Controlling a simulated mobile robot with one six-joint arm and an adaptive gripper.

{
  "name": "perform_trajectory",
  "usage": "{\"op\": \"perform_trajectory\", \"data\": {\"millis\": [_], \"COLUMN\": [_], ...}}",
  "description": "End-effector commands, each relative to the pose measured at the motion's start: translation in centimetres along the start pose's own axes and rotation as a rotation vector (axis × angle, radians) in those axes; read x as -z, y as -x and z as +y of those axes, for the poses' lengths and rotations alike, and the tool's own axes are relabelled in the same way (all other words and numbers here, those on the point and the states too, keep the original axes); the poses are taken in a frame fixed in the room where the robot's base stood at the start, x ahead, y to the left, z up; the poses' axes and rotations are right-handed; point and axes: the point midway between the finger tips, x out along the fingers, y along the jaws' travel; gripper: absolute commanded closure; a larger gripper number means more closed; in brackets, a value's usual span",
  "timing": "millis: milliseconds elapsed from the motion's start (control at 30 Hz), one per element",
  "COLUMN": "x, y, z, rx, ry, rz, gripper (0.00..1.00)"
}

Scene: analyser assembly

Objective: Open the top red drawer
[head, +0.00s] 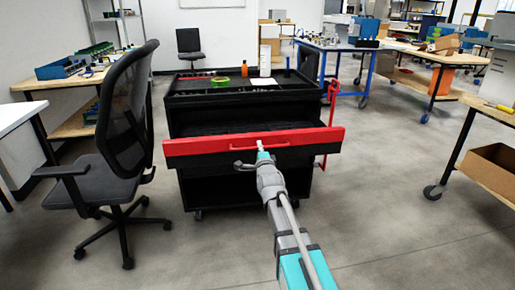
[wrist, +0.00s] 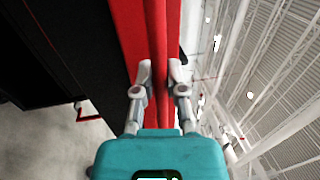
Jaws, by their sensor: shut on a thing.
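The top red drawer (head: 315,139) of the black cart stands pulled out, with its dark inside showing behind the red front. The fingers are shut on this handle part. The exact contact at the fingertips is partly hidden.
A black mesh office chair (head: 120,120) stands close to the left of the cart (head: 190,112). A green ring (head: 220,81) and an orange bottle (head: 244,69) are on the cart top. A workbench with an open cardboard box (head: 495,168) is at the right. Grey floor (head: 390,230) is clear right of my arm.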

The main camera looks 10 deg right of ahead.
Motion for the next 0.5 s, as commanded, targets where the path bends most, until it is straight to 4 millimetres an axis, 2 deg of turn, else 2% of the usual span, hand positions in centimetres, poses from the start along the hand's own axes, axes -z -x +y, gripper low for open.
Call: {"op": "perform_trajectory", "data": {"millis": [167,200,367,500], "x": [-0.02,-0.05,-0.16,-0.24], "y": [0.01,0.01,0.00,0.00], "z": [0.06,0.06,0.05,0.04], "rx": [-0.002,-0.002,-0.002,-0.001], "ry": [-0.001,-0.001,-0.001,-0.001], "rz": [0.000,-0.001,-0.002,-0.003], "gripper": [1.00,0.81,0.51,0.49]}}
